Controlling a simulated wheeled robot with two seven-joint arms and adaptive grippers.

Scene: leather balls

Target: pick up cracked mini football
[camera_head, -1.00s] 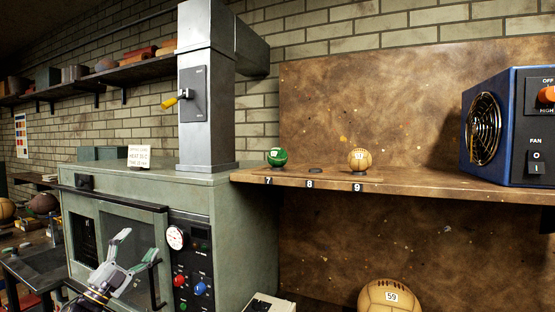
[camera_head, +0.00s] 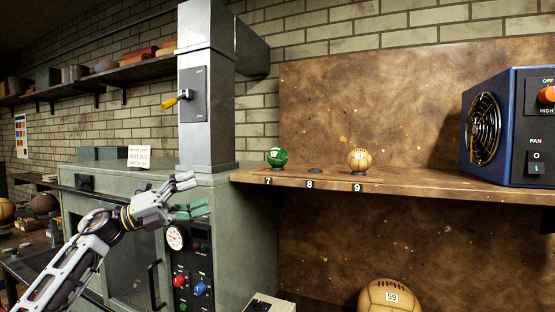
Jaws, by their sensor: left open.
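Two small balls sit on stands on the wooden shelf. A green ball (camera_head: 277,157) is above label 7, and a tan ball (camera_head: 357,160) with dark marks is above label 9. The stand at label 8 (camera_head: 314,171) is empty. I cannot tell for certain from this distance which ball is cracked. My left gripper (camera_head: 192,194) is open and empty, in front of the green-grey oven's upper right part, left of and lower than the green ball. My right gripper is not in view.
The green-grey oven (camera_head: 232,250) with knobs and a gauge stands left of the wooden shelf (camera_head: 420,187). A blue fan unit (camera_head: 510,125) stands on the shelf's right end. A large ball marked 59 (camera_head: 385,297) is below. A metal duct (camera_head: 207,130) rises behind my gripper.

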